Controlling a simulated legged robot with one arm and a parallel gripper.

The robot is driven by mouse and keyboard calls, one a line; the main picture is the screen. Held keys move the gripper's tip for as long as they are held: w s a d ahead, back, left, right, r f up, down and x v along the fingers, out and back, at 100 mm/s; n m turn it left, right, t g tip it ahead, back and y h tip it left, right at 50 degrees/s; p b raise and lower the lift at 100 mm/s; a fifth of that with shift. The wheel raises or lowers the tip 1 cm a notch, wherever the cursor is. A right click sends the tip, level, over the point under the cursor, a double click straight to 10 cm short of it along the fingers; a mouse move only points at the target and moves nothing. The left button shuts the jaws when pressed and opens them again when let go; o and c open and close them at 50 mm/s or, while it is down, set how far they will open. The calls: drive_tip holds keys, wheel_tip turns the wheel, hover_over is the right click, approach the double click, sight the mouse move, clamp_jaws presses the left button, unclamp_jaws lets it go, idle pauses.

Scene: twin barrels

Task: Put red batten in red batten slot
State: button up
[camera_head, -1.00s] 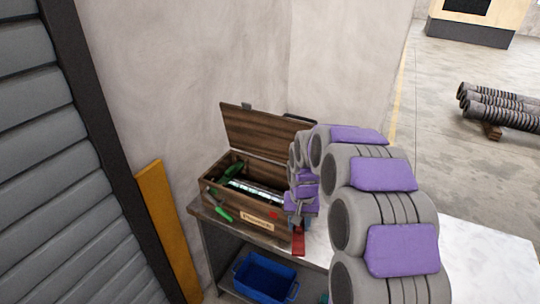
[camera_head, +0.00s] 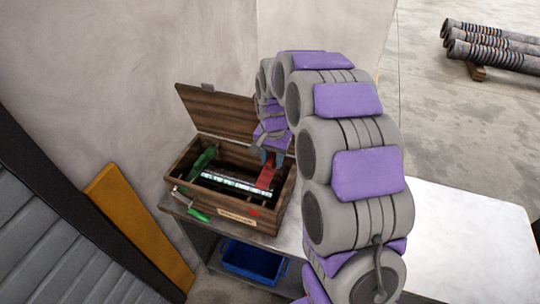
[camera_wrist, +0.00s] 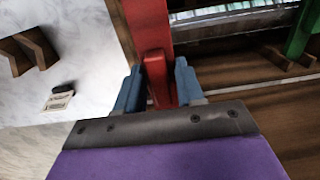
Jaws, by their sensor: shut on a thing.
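The red batten (camera_head: 266,174) is over the right part of the open wooden box (camera_head: 228,211), beside a clear tube. My gripper (camera_head: 268,156) is at the box's right side, shut on the batten's end. In the wrist view my gripper (camera_wrist: 160,82) has its blue fingers on either side of the red batten (camera_wrist: 150,30), which runs away from me over the box's edge. I cannot tell whether the batten rests in a slot. A small red mark (camera_head: 253,213) is on the box's front.
A green item (camera_head: 203,160) and the clear tube (camera_head: 238,183) lie in the box. A green-handled tool (camera_head: 197,214) hangs at its front left. The raised lid (camera_head: 222,122) stands behind. A blue bin (camera_head: 252,261) is below. The white tabletop (camera_head: 465,235) is clear on the right.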

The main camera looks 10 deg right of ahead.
sight(269, 168)
drive_tip(key=shift+w+a, duration=0.1)
drive_tip(key=shift+a, duration=0.15)
drive_tip(key=f, duration=0.4)
drive_tip(key=shift+a+f, duration=0.2)
drive_tip(key=shift+f, duration=0.2)
drive_tip(key=shift+d+f+b, duration=0.15)
drive_tip(key=shift+f+b, duration=0.15)
drive_tip(key=shift+f, duration=0.1)
drive_tip(key=shift+a, duration=1.15)
drive_tip(key=shift+d+p, duration=0.3)
drive_tip(key=shift+d, duration=0.95)
drive_tip(key=shift+a, duration=0.55)
drive_tip(key=shift+d, duration=0.25)
drive_tip(key=shift+a+f, duration=0.2)
